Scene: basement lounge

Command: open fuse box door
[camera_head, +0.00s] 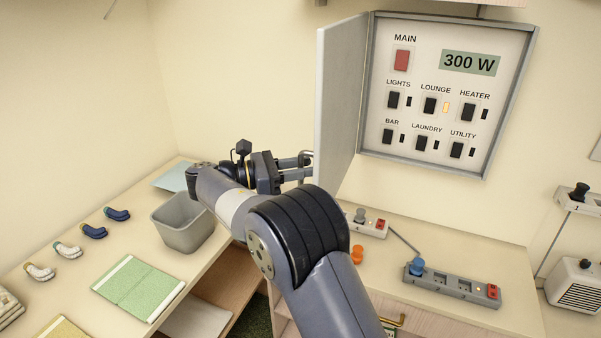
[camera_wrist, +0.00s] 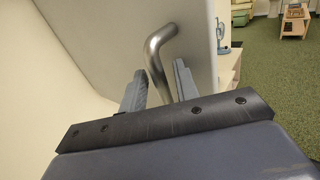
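The fuse box (camera_head: 445,90) hangs on the wall with its inner panel of switches in full view. Its grey door (camera_head: 341,95) is swung out to the left, standing roughly square to the wall. My gripper (camera_head: 306,168) is at the door's outer face, low down. In the wrist view the bent metal door handle (camera_wrist: 157,52) reaches down between the two fingers of my gripper (camera_wrist: 160,82). The fingers stand apart with gaps beside the bar, so the gripper looks open around the handle.
Below the box, a counter holds a power strip (camera_head: 452,287) with a blue plug, a smaller strip (camera_head: 367,224) and an orange item (camera_head: 357,254). A grey bin (camera_head: 183,222) stands on the left counter, below my arm. A heater (camera_head: 578,284) is at far right.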

